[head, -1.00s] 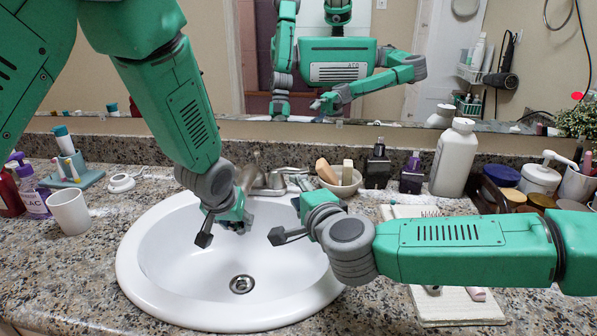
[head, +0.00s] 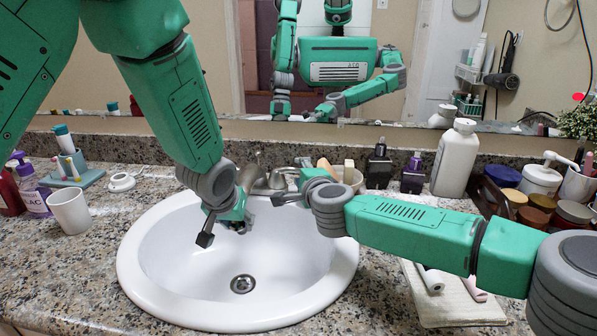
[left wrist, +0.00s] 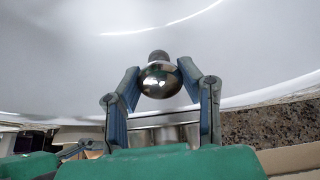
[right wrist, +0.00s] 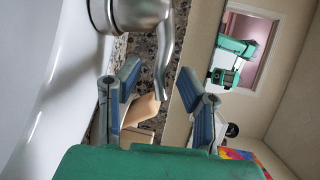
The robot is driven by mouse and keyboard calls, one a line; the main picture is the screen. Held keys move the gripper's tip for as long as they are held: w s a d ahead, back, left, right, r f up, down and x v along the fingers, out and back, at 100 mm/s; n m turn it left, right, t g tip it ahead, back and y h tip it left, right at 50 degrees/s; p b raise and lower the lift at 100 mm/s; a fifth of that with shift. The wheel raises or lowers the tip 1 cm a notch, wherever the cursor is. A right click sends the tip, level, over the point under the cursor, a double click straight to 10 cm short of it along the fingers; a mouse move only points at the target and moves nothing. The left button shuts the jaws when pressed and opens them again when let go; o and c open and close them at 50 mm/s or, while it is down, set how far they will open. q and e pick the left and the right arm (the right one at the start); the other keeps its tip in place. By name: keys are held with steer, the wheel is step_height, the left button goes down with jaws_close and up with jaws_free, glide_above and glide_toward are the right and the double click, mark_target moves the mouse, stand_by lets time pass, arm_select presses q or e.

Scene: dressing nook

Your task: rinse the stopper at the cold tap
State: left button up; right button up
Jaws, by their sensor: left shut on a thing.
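A shiny metal stopper (left wrist: 160,80) sits between the fingertips of my left gripper (left wrist: 155,88); its dark stem end points away. In the head view my left gripper (head: 224,228) is over the back of the white sink, below the faucet, and the stopper is hidden there. The metal faucet (head: 256,176) stands behind the sink, partly covered by my arms. My right gripper (head: 284,198) is right of it. In the right wrist view the right gripper (right wrist: 160,92) is open, with a metal tap lever (right wrist: 189,88) close ahead, near one finger; I cannot tell whether they touch.
The sink bowl (head: 190,262) is empty around its drain (head: 242,284). A white cup (head: 69,211) stands at left. A dish with soap bars (head: 350,178), dark bottles (head: 379,166) and a white bottle (head: 456,158) stand behind the right arm. A towel (head: 455,306) lies at right.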

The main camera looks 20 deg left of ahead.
steer(key=shift+w+a+f, duration=0.1)
steer(key=shift+w+a, duration=0.05)
steer(key=shift+w, duration=0.6)
steer(key=shift+a, duration=0.1)
